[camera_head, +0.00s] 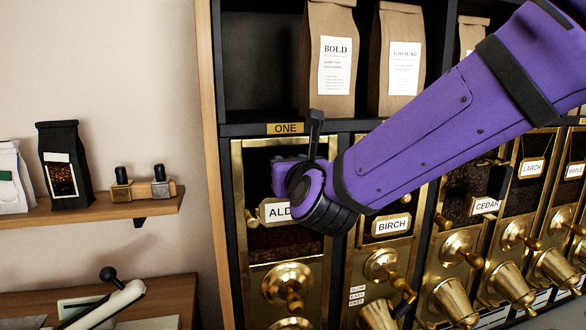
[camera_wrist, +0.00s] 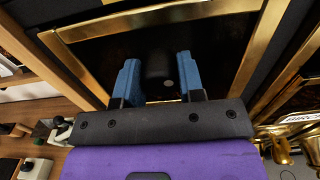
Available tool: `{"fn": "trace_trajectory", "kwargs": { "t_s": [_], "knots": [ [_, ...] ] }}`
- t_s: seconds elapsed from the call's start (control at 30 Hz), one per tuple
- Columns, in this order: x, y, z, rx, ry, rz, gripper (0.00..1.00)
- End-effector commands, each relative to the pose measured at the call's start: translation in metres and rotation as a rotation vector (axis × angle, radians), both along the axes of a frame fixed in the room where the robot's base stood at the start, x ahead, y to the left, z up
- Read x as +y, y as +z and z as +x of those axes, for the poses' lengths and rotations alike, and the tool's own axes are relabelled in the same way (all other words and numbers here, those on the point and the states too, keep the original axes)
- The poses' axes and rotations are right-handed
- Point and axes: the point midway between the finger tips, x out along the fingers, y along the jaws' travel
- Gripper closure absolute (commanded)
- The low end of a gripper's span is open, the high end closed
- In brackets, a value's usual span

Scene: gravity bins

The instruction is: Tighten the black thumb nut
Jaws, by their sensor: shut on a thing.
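The black thumb nut (camera_wrist: 160,70) is a short dark cylinder in the wrist view. It sits between the two blue fingers of my gripper (camera_wrist: 159,60), in front of the dark panel of a brass-framed bin. My gripper is shut on it. The bin's label plate (camera_head: 276,211) reads "ALD", the rest being covered. How far the nut is turned cannot be told.
Brass bins labelled BIRCH (camera_head: 392,225) and CEDAR (camera_head: 486,206) stand to the right. Paper bags (camera_head: 332,90) stand on the shelf above. A wall shelf (camera_head: 105,208) at left holds bags and tools. A brass knob (camera_head: 286,285) sticks out below my wrist.

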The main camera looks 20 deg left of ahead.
Motion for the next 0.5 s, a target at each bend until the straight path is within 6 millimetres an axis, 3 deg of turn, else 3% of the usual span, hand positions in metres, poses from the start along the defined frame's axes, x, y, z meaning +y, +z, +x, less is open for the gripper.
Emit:
{"fn": "trace_trajectory", "kwargs": {
  "t_s": [0.5],
  "knots": [
    [-0.0002, -0.0003, 0.0021, 0.248, -0.002, 0.405, 0.97]
  ]
}}
